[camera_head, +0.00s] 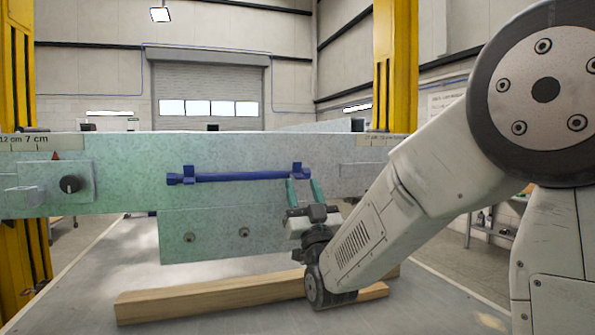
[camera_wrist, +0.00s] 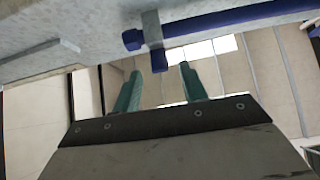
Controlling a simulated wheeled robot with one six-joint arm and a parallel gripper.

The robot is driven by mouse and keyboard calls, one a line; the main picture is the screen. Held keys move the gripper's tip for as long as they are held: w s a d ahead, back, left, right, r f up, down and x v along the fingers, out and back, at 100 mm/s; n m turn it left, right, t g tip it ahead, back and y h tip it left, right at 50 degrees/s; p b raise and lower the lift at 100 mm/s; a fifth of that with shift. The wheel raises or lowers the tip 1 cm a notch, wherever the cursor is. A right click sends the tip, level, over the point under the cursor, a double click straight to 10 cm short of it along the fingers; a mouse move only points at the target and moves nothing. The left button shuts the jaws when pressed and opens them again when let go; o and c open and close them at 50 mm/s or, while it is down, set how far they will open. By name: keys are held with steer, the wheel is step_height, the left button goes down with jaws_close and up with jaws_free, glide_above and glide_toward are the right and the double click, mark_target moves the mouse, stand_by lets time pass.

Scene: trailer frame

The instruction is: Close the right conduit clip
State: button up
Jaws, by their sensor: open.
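A dark blue conduit (camera_head: 240,177) runs across the face of the pale green trailer frame (camera_head: 130,150). The right conduit clip (camera_head: 298,170) is at its right end, and the left clip (camera_head: 180,178) is at its left end. My gripper (camera_head: 304,186) points up from below, its two green fingers apart and empty, with tips just under the right clip. In the wrist view, the fingers (camera_wrist: 161,78) stand either side of a blue tab (camera_wrist: 158,60) hanging below a light grey piece (camera_wrist: 152,28) at the conduit's end. Contact cannot be told.
A lower plate (camera_head: 215,235) with two bolts hangs below the conduit, left of my gripper. A wooden beam (camera_head: 210,300) lies on the grey surface beneath. A dark knob (camera_head: 69,184) is at the far left. Yellow posts (camera_head: 396,60) stand behind.

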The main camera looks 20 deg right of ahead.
mark_target(299, 174)
steer(key=x, duration=0.6)
jaws_close()
